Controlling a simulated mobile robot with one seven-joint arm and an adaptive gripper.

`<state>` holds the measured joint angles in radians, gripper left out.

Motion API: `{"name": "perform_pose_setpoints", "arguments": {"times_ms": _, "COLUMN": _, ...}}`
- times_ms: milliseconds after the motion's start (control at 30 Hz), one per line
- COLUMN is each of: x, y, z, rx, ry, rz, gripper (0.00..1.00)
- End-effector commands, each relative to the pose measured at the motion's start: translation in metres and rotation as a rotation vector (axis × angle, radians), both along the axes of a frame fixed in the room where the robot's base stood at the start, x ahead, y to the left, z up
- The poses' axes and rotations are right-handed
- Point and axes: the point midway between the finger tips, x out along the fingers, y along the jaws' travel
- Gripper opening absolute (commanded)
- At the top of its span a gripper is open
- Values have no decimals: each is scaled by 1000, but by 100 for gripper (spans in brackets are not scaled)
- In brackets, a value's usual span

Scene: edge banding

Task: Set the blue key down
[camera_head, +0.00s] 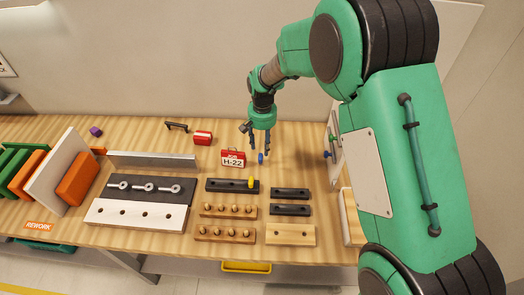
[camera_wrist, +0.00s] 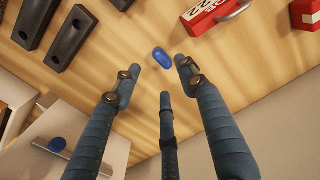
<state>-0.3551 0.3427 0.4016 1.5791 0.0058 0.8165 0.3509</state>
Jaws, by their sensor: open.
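The blue key (camera_head: 261,158) lies on the wooden workbench, just right of the red H-22 box. In the wrist view the blue key (camera_wrist: 162,58) shows as a small rounded blue piece on the wood. My gripper (camera_head: 258,148) is above it with its fingers pointing down. In the wrist view my gripper's three fingers (camera_wrist: 160,85) are spread apart, with nothing between them. The key lies just beyond the fingertips, and I see no finger touching it.
A red box marked H-22 (camera_head: 233,158) stands left of the key. A black bar with a yellow knob (camera_head: 232,185), dark blocks (camera_head: 290,193) and pegged wooden strips (camera_head: 228,211) lie nearer the front. A pale upright frame (camera_head: 337,150) stands to the right. Bare wood (camera_head: 295,145) lies between.

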Motion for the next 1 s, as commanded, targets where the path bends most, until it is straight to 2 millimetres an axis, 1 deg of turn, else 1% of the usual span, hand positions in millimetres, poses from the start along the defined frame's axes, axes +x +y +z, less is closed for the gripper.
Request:
{"name": "perform_pose_setpoints", "arguments": {"times_ms": 33, "x": 0, "y": 0, "z": 10, "rx": 1, "ry": -2, "rz": 0, "gripper": 42}}
{"name": "perform_pose_setpoints", "arguments": {"times_ms": 100, "x": 1, "y": 0, "z": 21, "rx": 1, "ry": -2, "rz": 0, "gripper": 42}}
{"name": "perform_pose_setpoints", "arguments": {"times_ms": 200, "x": 0, "y": 0, "z": 32, "rx": 0, "ry": -1, "rz": 0, "gripper": 42}}
{"name": "perform_pose_setpoints", "arguments": {"times_ms": 333, "x": 0, "y": 0, "z": 42, "rx": 0, "ry": -1, "rz": 0, "gripper": 42}}
{"name": "perform_pose_setpoints", "arguments": {"times_ms": 500, "x": 0, "y": 0, "z": 46, "rx": 0, "ry": 0, "rz": 0, "gripper": 42}}
{"name": "perform_pose_setpoints", "arguments": {"times_ms": 1000, "x": 0, "y": 0, "z": 46, "rx": 0, "ry": 0, "rz": 0, "gripper": 42}}
